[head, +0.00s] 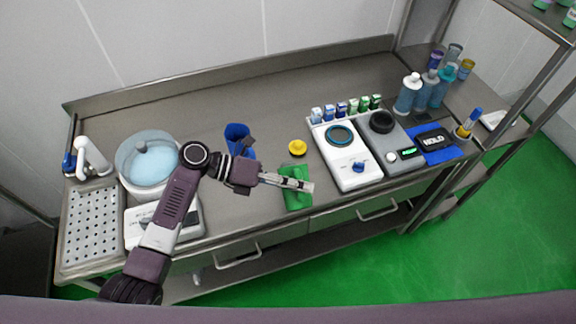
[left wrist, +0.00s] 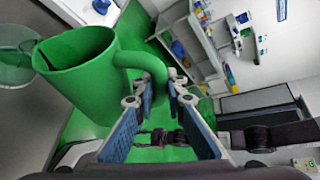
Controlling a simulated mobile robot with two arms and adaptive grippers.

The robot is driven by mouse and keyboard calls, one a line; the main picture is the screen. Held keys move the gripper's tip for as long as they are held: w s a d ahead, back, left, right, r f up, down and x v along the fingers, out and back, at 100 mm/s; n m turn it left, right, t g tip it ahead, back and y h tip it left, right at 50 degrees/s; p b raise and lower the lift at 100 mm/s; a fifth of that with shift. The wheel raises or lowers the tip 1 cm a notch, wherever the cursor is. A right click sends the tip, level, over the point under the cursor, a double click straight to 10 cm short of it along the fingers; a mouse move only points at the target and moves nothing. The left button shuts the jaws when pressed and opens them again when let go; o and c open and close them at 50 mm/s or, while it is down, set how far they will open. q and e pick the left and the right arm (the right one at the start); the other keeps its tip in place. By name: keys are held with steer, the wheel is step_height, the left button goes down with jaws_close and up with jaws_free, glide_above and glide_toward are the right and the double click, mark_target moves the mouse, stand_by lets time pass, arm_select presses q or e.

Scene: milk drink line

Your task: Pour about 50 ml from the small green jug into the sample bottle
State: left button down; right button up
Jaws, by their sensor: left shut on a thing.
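The small green jug (left wrist: 85,85) fills the left of the left wrist view, its mouth towards the upper left. My left gripper (left wrist: 165,92) is shut on its handle, with a blue-padded finger on each side. In the head view my left gripper (head: 308,187) is over the table's front part, with the green jug (head: 297,173) at its fingers, partly hidden by them. I cannot tell what is inside the jug. I cannot pick out the sample bottle with certainty; several capped bottles (head: 407,97) stand at the back right. My right gripper is not in view.
A yellow piece (head: 297,147) lies just behind the jug, and a blue jug (head: 238,140) stands to its left. A white device (head: 347,172) with a round plate is close on the right. The table's back middle (head: 240,95) is clear.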

arm_select(q)
steer(key=shift+r, duration=0.1)
steer(key=shift+w, duration=0.1)
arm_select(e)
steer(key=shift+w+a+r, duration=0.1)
arm_select(q)
steer(key=shift+w+r, duration=0.1)
steer(key=shift+r, duration=0.1)
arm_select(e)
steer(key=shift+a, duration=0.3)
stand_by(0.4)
